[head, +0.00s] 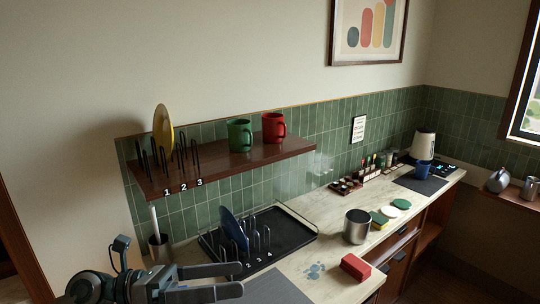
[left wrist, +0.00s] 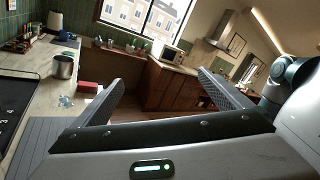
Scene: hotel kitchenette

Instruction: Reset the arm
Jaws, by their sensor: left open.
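My left gripper (head: 237,280) is at the bottom left of the head view, its two fingers apart and pointing right. In the left wrist view its fingers (left wrist: 161,82) are spread with nothing between them. It is above the counter's near edge, in front of the black dish rack (head: 290,235), and touches nothing that I can see. My right gripper is in neither view.
A blue plate (head: 232,229) stands in the rack. A wooden shelf (head: 225,168) above holds a yellow plate (head: 162,131), a green mug (head: 240,135) and a red mug (head: 273,128). A steel pot (head: 357,226) and red block (head: 355,267) stand on the counter.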

